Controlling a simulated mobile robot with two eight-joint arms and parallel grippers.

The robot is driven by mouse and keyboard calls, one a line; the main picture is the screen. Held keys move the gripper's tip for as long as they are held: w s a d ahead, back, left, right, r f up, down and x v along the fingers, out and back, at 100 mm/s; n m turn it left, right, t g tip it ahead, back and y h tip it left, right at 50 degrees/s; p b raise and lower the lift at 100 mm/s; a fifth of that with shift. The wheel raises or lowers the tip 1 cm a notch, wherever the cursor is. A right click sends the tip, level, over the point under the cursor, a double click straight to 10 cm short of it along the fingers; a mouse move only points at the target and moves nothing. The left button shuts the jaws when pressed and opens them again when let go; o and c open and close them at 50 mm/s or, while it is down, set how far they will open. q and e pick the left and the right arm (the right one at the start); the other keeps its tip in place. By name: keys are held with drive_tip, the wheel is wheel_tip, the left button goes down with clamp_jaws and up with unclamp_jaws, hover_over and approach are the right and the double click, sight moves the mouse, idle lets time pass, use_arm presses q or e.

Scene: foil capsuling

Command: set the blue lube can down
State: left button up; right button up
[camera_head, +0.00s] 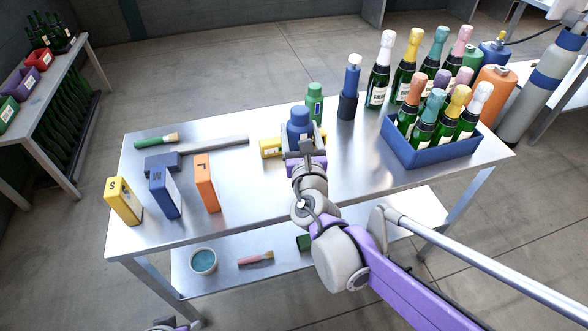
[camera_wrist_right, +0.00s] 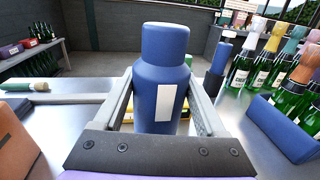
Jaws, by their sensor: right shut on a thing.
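The blue lube can (camera_head: 299,122) stands upright between the fingers of my right gripper (camera_head: 303,138), over the middle of the steel table (camera_head: 250,192). In the right wrist view the can (camera_wrist_right: 161,78) has a blue cap and a white label facing me. The fingers of the gripper (camera_wrist_right: 161,105) press on both its sides. Its base is hidden behind the gripper, so I cannot tell whether it touches the table.
A green can (camera_head: 315,103) stands just behind, and a yellow block (camera_head: 270,147) lies close left. A blue-and-black tool (camera_head: 349,88) stands right of them. A blue crate (camera_head: 435,153) holds several bottles. Orange (camera_head: 206,183), blue and yellow boxes stand left. The table's front middle is bare.

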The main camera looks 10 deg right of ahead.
drive_tip(key=shift+w+f, duration=0.2)
drive_tip(key=shift+w, duration=0.05)
wheel_tip(320, 180, down, 5)
drive_tip(key=shift+s+f+b, duration=0.1)
drive_tip(key=shift+s+b, duration=0.05)
drive_tip(key=shift+b, duration=1)
drive_tip(key=shift+f+b, duration=0.75)
drive_tip(key=shift+f, duration=1.3)
drive_tip(key=shift+f, duration=0.15)
drive_tip(key=o, duration=1.4)
